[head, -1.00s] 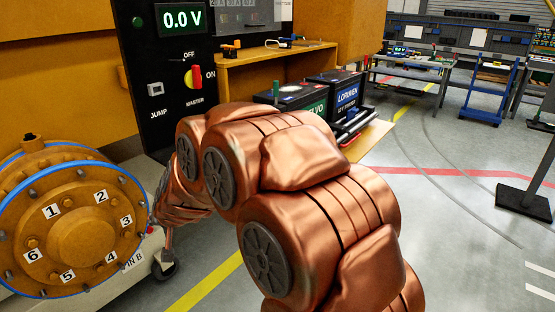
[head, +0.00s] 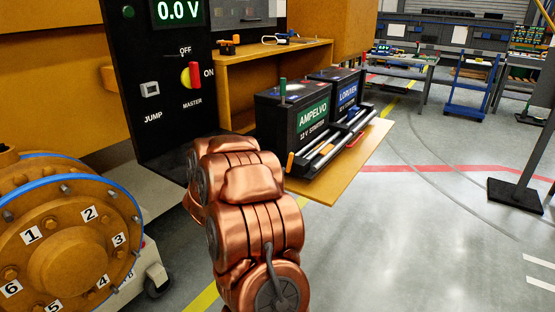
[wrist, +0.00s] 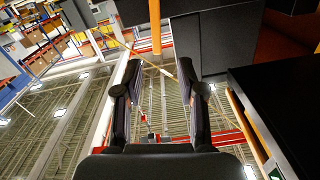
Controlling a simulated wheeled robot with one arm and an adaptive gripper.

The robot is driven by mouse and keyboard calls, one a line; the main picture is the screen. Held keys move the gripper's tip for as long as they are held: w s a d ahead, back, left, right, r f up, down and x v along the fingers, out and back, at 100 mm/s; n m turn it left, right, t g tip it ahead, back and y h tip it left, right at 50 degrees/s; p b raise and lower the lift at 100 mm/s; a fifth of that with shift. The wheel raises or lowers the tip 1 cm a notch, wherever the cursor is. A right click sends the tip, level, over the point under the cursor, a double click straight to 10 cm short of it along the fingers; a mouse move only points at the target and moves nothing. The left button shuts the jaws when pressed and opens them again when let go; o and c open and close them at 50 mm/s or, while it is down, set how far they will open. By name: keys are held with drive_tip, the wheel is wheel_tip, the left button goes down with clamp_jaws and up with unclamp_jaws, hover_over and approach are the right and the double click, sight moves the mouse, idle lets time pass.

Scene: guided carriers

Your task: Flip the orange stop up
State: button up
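A small upright orange piece (head: 290,161), which looks like the orange stop, stands at the near left end of the battery tray (head: 335,152), in front of the AMPELVO battery (head: 300,122). Another orange bit (head: 327,149) shows on the tray's rails, so I cannot be sure which is the stop. My gripper is hidden behind my copper arm in the head view. In the wrist view my gripper (wrist: 160,68) is open with nothing between its fingers. An orange upright bar (wrist: 155,25) shows beyond the fingertips; I cannot tell if it is the stop.
A LORUMEN battery (head: 344,90) stands behind the AMPELVO one. The black panel (head: 160,85) with a red master switch (head: 194,76) is at left. An orange numbered drum (head: 70,240) stands at lower left. The floor to the right of the tray is open.

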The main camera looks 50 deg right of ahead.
sight(290, 159)
drive_tip(key=shift+d+p, duration=0.8)
drive_tip(key=shift+d, duration=3.2)
clamp_jaws()
